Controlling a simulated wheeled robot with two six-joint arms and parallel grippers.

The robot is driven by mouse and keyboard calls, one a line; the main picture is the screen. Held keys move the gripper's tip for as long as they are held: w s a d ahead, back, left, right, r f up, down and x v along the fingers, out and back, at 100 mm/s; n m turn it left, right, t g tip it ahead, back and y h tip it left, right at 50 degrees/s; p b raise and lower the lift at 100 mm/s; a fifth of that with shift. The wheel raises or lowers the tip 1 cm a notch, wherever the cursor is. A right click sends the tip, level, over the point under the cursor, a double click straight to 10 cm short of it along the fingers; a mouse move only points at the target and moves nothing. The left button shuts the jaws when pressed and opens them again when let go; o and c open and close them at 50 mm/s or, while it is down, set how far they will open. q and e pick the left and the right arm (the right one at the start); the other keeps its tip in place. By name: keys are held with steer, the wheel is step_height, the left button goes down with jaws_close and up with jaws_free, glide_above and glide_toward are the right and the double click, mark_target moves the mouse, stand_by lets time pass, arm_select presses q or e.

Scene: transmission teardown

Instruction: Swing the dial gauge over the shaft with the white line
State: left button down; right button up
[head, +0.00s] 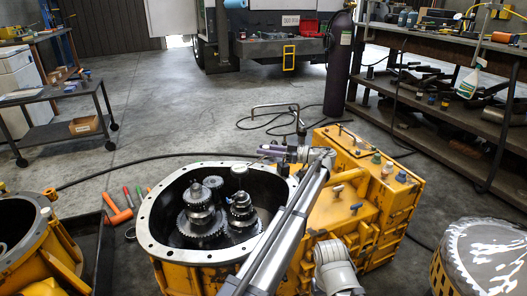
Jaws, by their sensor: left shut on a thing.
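An open housing (148,222) with a pale flanged rim holds several upright shafts with gears. One gear stack (199,215) stands left of centre and another stack (241,213) to its right. I cannot make out a white line on any shaft. A bent metal rod (276,106) rises behind the rim; it looks like part of the gauge stand, but no dial face is readable. My left gripper (291,152) is shut at the rod's lower end, above the far right rim. My right gripper is not in view.
A yellow ribbed casing (375,195) stands right of the housing. Another yellow housing (30,245) is at the left edge, with orange-handled tools (118,213) between. A yellow-sided drum (487,255) is at lower right. A dark gas cylinder (338,65) and shelves stand behind.

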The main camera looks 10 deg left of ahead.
arm_select(q)
steer(key=shift+s, duration=0.1)
stand_by(0.3)
steer(key=c, duration=0.6)
jaws_free()
steer(key=shift+d, duration=0.1)
step_height(320, 180, up, 10)
steer(key=p, duration=1)
